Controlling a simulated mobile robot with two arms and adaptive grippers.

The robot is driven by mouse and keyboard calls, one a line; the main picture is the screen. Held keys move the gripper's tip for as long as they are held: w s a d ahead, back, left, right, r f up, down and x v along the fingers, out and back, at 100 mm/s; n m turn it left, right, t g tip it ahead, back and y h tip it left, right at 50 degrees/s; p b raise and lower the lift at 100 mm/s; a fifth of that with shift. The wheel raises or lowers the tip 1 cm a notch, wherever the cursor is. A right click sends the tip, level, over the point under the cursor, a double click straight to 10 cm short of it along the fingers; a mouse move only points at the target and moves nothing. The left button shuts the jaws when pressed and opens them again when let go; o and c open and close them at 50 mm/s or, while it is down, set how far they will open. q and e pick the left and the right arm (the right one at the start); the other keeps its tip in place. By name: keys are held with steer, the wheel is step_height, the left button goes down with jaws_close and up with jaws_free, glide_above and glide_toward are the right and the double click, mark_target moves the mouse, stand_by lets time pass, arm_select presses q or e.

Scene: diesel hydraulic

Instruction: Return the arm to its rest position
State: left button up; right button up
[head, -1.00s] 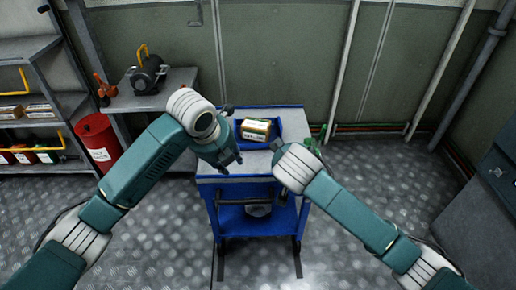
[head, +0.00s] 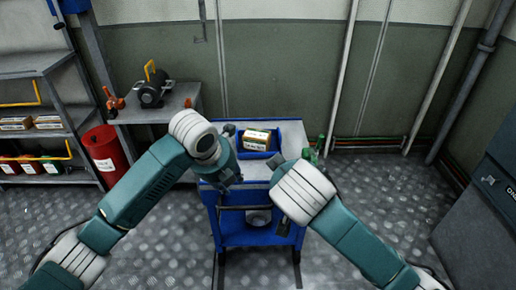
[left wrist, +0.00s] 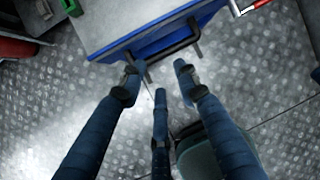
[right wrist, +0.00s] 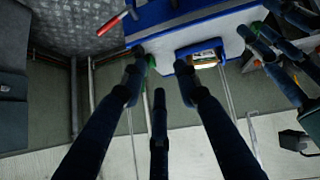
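My left gripper (head: 230,155) hangs over the left front part of the blue cart's (head: 258,234) top. In the left wrist view its fingers (left wrist: 158,82) are spread, with nothing between them. My right gripper is mostly hidden behind its own wrist in the head view, at the cart's right front. In the right wrist view its fingers (right wrist: 158,80) are spread and empty. Both arms reach forward, bent inward toward the cart.
A red drum (head: 106,155), a bench (head: 180,103) with a machine, and shelves (head: 38,68) stand left. A grey cabinet (head: 488,215) stands right. Floor around the cart is clear.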

steer(key=shift+s+r, duration=0.4)
steer(key=shift+r, duration=0.05)
